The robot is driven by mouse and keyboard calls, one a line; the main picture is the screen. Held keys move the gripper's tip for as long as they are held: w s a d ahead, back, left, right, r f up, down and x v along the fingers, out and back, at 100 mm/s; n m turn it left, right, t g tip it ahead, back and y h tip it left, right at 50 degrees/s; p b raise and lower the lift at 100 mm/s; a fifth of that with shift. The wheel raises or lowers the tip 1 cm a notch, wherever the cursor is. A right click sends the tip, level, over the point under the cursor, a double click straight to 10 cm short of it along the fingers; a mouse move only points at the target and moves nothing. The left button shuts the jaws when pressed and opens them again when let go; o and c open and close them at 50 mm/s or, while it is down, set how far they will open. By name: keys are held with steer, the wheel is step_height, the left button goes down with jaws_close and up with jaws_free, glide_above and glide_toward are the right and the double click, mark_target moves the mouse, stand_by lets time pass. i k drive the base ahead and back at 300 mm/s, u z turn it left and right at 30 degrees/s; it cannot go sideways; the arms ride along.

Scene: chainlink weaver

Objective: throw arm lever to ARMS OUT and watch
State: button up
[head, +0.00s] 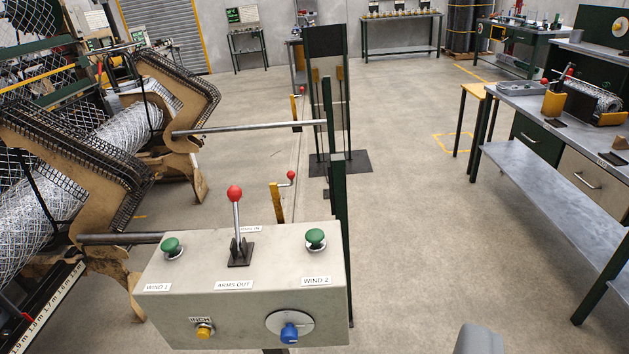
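The arm lever (237,222) has a red ball knob and a metal shaft on a dark square base, on top of a grey control box (245,310). It stands roughly upright in the picture; I cannot tell how far it leans towards either label. The ARMS OUT label (234,285) is on the near side of the base. Another label, partly hidden behind the shaft, is on the far side. A grey rounded piece of my gripper (479,340) shows at the bottom edge, right of the box and apart from the lever. Its fingers are not clearly visible.
Green knobs (316,238) by WIND 1 and WIND 2 flank the lever; a yellow button (204,331) and blue knob (291,332) are on the front. The weaver's brown arms and mesh rolls (130,127) fill the left. A workbench (540,185) stands right, with clear floor between.

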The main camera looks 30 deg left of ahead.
mark_target(234, 194)
steer(key=u, duration=0.15)
steer(key=i, duration=1.3)
steer(key=u, duration=0.8)
